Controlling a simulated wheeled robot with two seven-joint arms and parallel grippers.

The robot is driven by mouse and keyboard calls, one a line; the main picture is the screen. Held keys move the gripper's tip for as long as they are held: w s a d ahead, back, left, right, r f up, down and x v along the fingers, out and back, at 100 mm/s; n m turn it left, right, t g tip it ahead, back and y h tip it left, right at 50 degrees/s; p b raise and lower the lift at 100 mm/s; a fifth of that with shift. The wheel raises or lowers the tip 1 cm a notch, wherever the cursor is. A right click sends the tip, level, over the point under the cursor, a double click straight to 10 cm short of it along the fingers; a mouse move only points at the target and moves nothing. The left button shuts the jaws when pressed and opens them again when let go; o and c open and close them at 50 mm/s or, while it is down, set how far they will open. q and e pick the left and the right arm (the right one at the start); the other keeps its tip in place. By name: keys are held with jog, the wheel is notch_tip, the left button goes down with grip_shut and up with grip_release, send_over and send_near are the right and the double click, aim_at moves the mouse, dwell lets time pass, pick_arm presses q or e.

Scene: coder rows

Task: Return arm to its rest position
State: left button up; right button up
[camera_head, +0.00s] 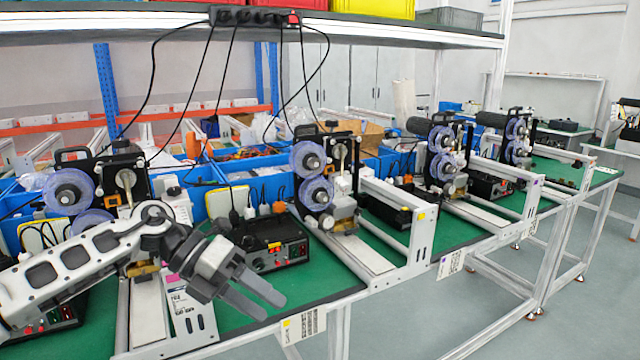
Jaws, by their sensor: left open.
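My left arm comes in from the left edge over the green workbench (235,318). My left gripper (262,298) is open and empty, its two grey fingers pointing down and to the right above the bench's front part. It hangs in front of a black control box (272,250) with red displays. Part of the nearest coder machine (90,190) is hidden behind my arm. My right arm and gripper do not show.
More coder machines (322,175) stand in a row to the right, with white rails (420,238) reaching the bench's front edge. Blue bins (225,200) line the back. Black cables (232,100) hang from the shelf (120,22). The floor (590,310) at right is clear.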

pick_arm(q)
jog(key=s+d+f+n+t+h, duration=0.1)
jog(key=s+d+n+t+h, duration=0.15)
jog(key=d+n+h, duration=0.25)
jog(key=s+d+f+n+t+h, duration=0.2)
jog(key=d+n+t+h, duration=0.2)
jog(key=d+n, duration=0.15)
jog(key=s+a+f+n+t+y, duration=0.1)
jog(key=a+f+n+t+y, duration=0.4)
jog(key=n, duration=0.5)
jog(key=s+a+f+n+t+y, duration=0.1)
jog(key=a+f+n+t+y, duration=0.2)
jog(key=f+n+t+y, duration=0.55)
jog(key=s+a+f+n+g+y, duration=0.1)
jog(key=s+a+f+n+g, duration=0.3)
jog(key=s+f, duration=0.3)
jog(key=s+a+f+n+g+y, duration=0.2)
jog(key=s+a+f+n+g, duration=0.2)
jog(key=s+f+n, duration=0.2)
jog(key=shift+s+a+f, duration=0.3)
jog(key=shift+s+f, duration=0.1)
jog(key=shift+s, duration=0.2)
jog(key=shift+y, duration=0.25)
